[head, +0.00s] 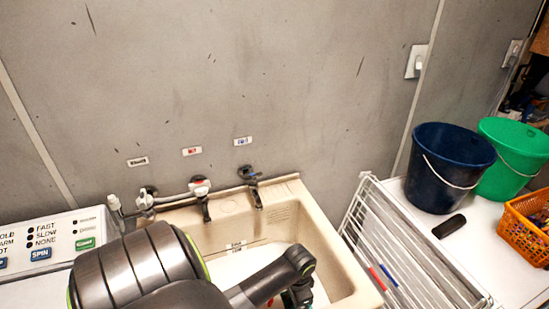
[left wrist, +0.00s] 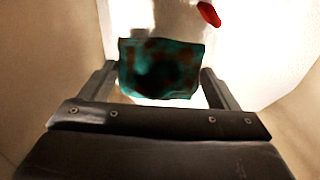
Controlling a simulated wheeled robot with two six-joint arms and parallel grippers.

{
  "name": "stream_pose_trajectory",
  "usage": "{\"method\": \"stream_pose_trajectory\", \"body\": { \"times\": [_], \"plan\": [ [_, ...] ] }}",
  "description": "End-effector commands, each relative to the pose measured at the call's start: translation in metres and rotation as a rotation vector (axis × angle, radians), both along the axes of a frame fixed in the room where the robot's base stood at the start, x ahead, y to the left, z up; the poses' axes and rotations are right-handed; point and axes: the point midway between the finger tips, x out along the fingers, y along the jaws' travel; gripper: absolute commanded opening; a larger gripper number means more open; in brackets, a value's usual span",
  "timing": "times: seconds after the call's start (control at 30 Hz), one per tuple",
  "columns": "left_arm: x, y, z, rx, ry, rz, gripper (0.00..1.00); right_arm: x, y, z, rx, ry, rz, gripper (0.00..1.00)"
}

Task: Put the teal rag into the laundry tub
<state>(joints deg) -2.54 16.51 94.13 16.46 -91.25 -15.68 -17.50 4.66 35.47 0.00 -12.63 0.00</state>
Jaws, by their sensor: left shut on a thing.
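The teal rag (left wrist: 160,68), dark teal with brown stains, is between the two fingers of my left gripper (left wrist: 160,88) in the left wrist view. The gripper is shut on it. The beige laundry tub (head: 340,262) stands against the wall in the head view. My left arm reaches over the tub, and its wrist is low over the basin near the front edge of the picture. The arm hides part of the tub, and the rag does not show clearly in the head view. My right gripper is not in view.
Taps (head: 251,186) stand at the tub's back edge. A washing machine panel (head: 50,240) is at the left. A white drying rack (head: 400,255) stands right of the tub. A navy bucket (head: 447,170), a green bucket (head: 512,160) and an orange basket (head: 524,228) stand farther right. A red thing (left wrist: 209,13) shows beyond the rag.

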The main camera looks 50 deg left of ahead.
Motion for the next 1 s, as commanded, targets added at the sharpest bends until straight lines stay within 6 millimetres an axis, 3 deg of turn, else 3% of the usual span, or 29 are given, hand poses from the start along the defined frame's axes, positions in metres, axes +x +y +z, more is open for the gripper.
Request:
{"method": "stream_pose_trajectory", "body": {
  "times": [0.2, 0.63, 1.0],
  "plan": [
    [0.0, -0.001, -0.036, -0.001, 0.002, 0.0, 0.6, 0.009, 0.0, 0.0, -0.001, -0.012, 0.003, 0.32],
    [0.0, -0.001, -0.08, -0.002, 0.004, 0.0, 0.6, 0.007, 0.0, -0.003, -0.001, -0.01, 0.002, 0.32],
    [0.0, -0.001, -0.086, -0.001, 0.0, -0.002, 0.6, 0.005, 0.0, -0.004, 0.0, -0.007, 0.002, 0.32]
  ]
}}
